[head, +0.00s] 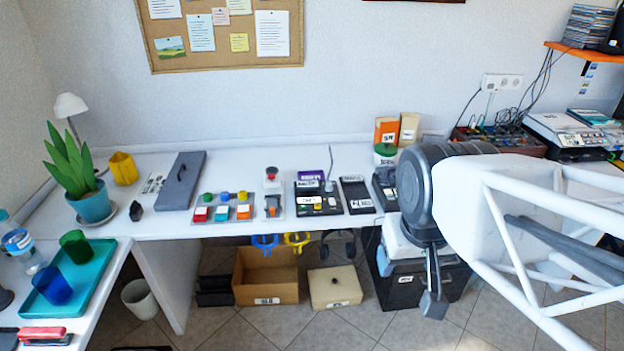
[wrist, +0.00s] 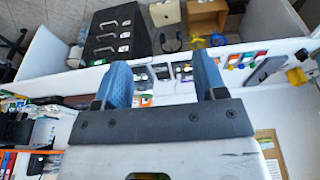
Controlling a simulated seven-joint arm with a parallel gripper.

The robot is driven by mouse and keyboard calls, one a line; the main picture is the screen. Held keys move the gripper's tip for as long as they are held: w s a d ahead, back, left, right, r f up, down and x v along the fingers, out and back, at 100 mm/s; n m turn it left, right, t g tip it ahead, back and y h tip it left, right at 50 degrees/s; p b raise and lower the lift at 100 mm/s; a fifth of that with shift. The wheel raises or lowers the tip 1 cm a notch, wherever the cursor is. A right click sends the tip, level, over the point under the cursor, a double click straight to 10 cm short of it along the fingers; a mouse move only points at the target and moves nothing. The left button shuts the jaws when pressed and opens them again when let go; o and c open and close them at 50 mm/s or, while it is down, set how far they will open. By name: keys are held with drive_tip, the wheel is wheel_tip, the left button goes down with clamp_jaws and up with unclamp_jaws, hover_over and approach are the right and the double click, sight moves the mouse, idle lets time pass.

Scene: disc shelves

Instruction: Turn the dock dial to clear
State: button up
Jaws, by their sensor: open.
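A black device (head: 318,204) with a white label and small coloured buttons lies on the white desk, left of my arm. A dark device (head: 384,188) farther right is partly hidden by my arm. My gripper (head: 433,303) hangs in front of the desk edge, right of these devices. In the wrist view my gripper (wrist: 164,80) is open, with nothing between its blue fingers.
A red button box (head: 271,178), a panel with coloured switches (head: 222,210) and a grey handled slab (head: 182,181) stand farther left on the desk. Orange box (head: 387,130) is behind. A cardboard box (head: 266,278) and black drawers (head: 405,287) are below.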

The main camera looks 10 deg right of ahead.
drive_tip(key=shift+w, duration=0.15)
drive_tip(key=shift+c, duration=1)
drive_tip(key=n+g, duration=0.3)
drive_tip(key=n, duration=1.5)
hover_over(329, 183)
drive_tip(key=f, duration=2.7)
drive_tip(key=shift+s, duration=0.35)
drive_tip(key=shift+w+f, duration=0.35)
drive_tip(key=shift+f, duration=0.2)
